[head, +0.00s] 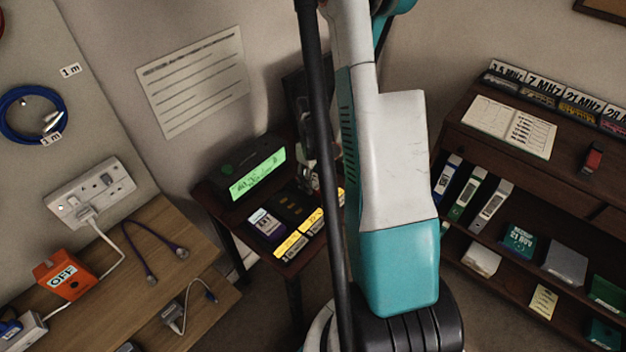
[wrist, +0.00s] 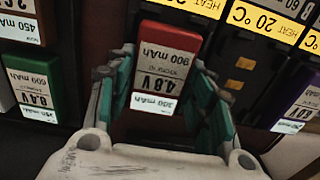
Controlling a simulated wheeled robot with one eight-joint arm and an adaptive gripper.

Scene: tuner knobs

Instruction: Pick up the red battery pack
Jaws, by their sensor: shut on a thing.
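The red battery pack (wrist: 170,40) shows in the wrist view, with a red end, a grey label reading 4.8V and 900 mAh, and a white strip at its near end. My gripper (wrist: 163,78) has its teal-padded fingers on both sides of the pack and is shut on it. I cannot tell whether the pack is clear of the charger beneath it. In the head view my arm stands in front of the gripper and hides most of it, and the pack cannot be made out there.
A green pack (wrist: 32,85) stands to the left and a purple pack (wrist: 298,105) to the right in the wrist view. An empty bay with orange contacts (wrist: 240,70) lies beside the red pack. The head view shows a green-lit display (head: 258,175) behind the charger and a shelf unit (head: 560,185) at right.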

